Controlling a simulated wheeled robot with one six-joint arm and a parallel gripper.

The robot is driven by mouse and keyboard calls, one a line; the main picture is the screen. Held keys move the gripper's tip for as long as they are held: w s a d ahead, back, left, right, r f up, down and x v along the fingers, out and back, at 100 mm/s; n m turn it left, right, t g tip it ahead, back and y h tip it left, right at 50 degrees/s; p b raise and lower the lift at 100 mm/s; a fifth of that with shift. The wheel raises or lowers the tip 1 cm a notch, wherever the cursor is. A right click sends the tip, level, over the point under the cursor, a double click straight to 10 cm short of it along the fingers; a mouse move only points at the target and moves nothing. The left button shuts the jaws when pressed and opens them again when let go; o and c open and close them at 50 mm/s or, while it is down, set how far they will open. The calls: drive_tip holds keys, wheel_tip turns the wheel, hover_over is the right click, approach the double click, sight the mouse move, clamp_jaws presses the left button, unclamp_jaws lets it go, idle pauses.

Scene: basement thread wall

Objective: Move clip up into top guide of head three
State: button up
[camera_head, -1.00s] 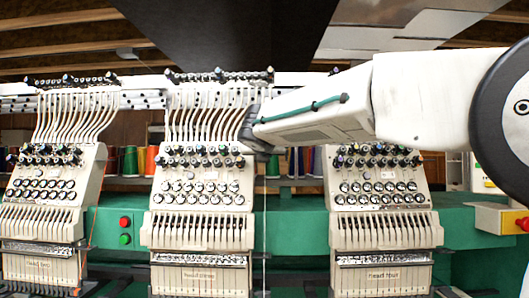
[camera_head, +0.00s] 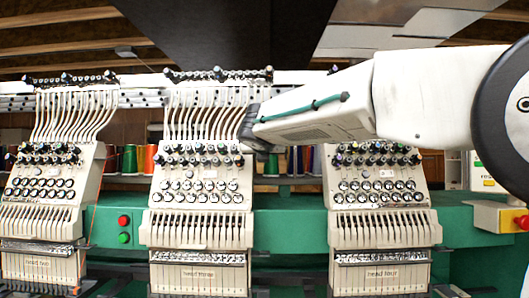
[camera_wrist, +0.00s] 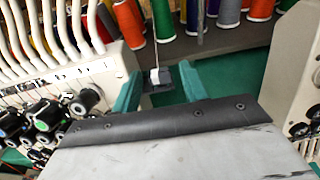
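Head three (camera_head: 197,222) is the middle embroidery head, with its label low on the front. Its top guide bar (camera_head: 218,76) carries dark knobs above the white tubes. My gripper (camera_head: 252,132) is at the right edge of head three, below the bar and beside the tubes. In the wrist view my gripper (camera_wrist: 160,84) has two teal fingers on either side of a small white and dark grey clip (camera_wrist: 160,76), which sits between their tips. A pale thread runs up from the clip. The clip cannot be made out in the head view.
Head four (camera_head: 381,222) stands right, under my arm; another head (camera_head: 45,225) stands left. Coloured thread spools (camera_wrist: 130,22) stand on a shelf behind the gap. Tension knobs (camera_wrist: 42,115) are close left of my gripper in the wrist view. The gap between heads three and four is fairly open.

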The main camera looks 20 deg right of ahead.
drive_tip(key=shift+a, duration=0.15)
drive_tip(key=v, duration=0.6)
drive_tip(key=s+d+f+m+g, duration=0.2)
drive_tip(key=s+f+m+g, duration=0.2)
drive_tip(key=s+f+m, duration=0.45)
drive_tip(key=s+d+f+m+g, duration=0.35)
drive_tip(key=s+f+m, duration=0.25)
drive_tip(key=f+m, duration=0.4)
drive_tip(key=s+f+m+g+y, duration=0.2)
drive_tip(key=s+f+m, duration=0.5)
drive_tip(key=s, duration=0.6)
drive_tip(key=s+f+m+g+y, duration=0.3)
drive_tip(key=s+f+m, duration=0.3)
drive_tip(key=s+f, duration=0.5)
drive_tip(key=shift+s+d+m+g, duration=0.3)
drive_tip(key=shift+s+g, duration=0.25)
drive_tip(key=shift+s, duration=0.6)
